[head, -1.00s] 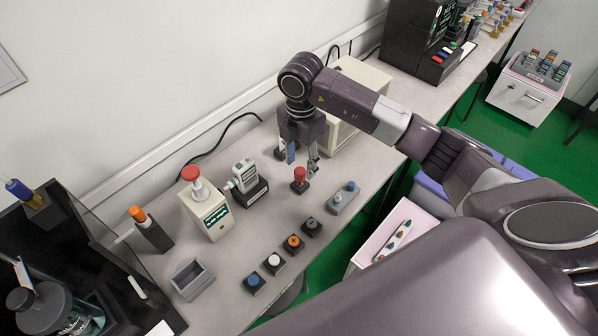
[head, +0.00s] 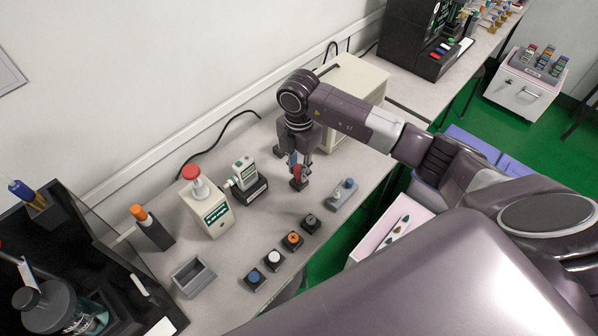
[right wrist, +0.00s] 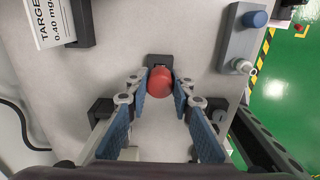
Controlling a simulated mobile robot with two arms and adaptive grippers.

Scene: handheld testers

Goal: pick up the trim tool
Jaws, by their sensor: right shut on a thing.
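The trim tool, as I take it, is the piece with a round red knob (head: 297,171) standing upright in a small black base on the bench; the knob also shows in the right wrist view (right wrist: 160,82). My right gripper (head: 301,167) points down from above and is shut on the red knob. In the right wrist view its blue-padded fingers (right wrist: 160,88) sit on both sides of the knob. The black base (right wrist: 159,60) shows just behind the knob and still appears on the bench. The knob's lower part is hidden. My left gripper is not in view.
A white meter (head: 245,175) in a black cradle stands left of the gripper. A grey block with a blue knob (head: 343,192) lies to the right. Several button boxes (head: 292,241) line the front edge. A beige box (head: 352,88) stands behind my arm.

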